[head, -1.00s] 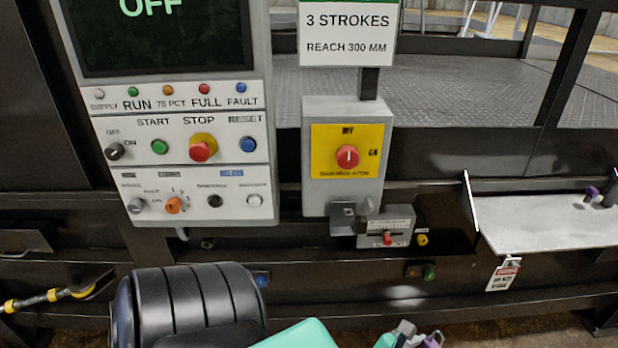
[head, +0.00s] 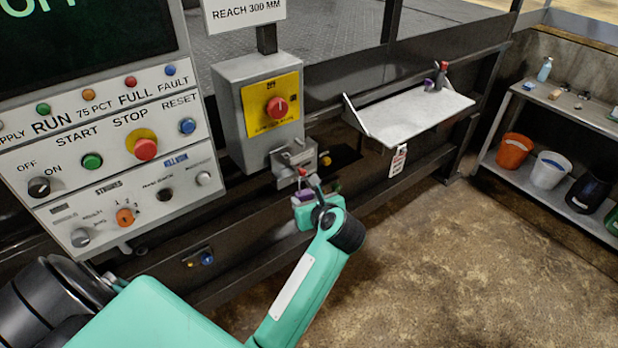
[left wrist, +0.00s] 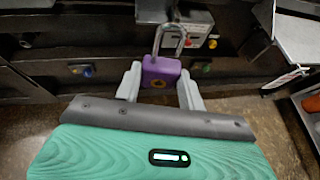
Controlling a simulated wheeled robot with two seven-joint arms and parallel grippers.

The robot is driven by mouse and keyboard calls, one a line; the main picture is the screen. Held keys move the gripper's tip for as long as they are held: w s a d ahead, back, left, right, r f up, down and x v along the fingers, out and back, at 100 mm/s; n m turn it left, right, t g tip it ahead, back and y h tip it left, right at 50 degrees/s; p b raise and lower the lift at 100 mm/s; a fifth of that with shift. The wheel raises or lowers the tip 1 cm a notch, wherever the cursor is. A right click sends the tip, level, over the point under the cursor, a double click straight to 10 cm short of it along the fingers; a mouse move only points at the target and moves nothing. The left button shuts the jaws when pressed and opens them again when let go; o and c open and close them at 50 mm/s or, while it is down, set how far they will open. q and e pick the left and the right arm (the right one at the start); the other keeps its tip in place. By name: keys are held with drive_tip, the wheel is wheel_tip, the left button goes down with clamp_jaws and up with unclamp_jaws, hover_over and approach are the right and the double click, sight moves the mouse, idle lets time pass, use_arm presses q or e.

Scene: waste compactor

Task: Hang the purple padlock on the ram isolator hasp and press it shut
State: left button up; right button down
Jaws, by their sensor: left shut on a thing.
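The grey isolator box (head: 258,112) has a yellow plate and a red rotary knob. Its hasp bracket (head: 281,160) sticks out at the box's lower right. The purple padlock (left wrist: 160,71) is upright in the left wrist view, its metal shackle (left wrist: 171,30) pointing up towards the box fittings. I cannot tell whether the shackle is open or touches anything. My left gripper (left wrist: 160,86) is shut on the padlock body, one finger on each side. In the head view the gripper (head: 316,196) is just below and right of the hasp, mostly hidden behind its wrist. My right gripper is not in view.
A control panel (head: 110,150) stands left of the isolator. A small box with a red knob (head: 302,172) sits beside the hasp. A metal shelf (head: 410,115) with small items and a hanging tag (head: 398,160) is to the right.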

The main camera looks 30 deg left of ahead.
sight(301, 178)
use_arm(q)
drive_tip(key=r+n+g, duration=0.1)
drive_tip(key=w+r+y+p, duration=0.1)
drive_tip(key=r+n+g, duration=0.1)
drive_tip(key=r, duration=0.1)
drive_tip(key=shift+w+a+n+g, duration=0.25)
drive_tip(key=shift+a+n+g, duration=0.05)
drive_tip(key=shift+a, duration=0.1)
drive_tip(key=shift+w+a+f+p, duration=0.1)
drive_tip(key=shift+w+a+p, duration=0.15)
drive_tip(key=shift+a, duration=0.35)
drive_tip(key=shift+w+a+p, duration=0.15)
drive_tip(key=shift+w+a, duration=0.05)
drive_tip(key=shift+a, duration=0.4)
drive_tip(key=shift+w+a, duration=0.2)
drive_tip(key=shift+a, duration=0.25)
drive_tip(key=shift+w+a, duration=0.2)
drive_tip(key=shift+a, duration=0.25)
drive_tip(key=shift+f, duration=0.1)
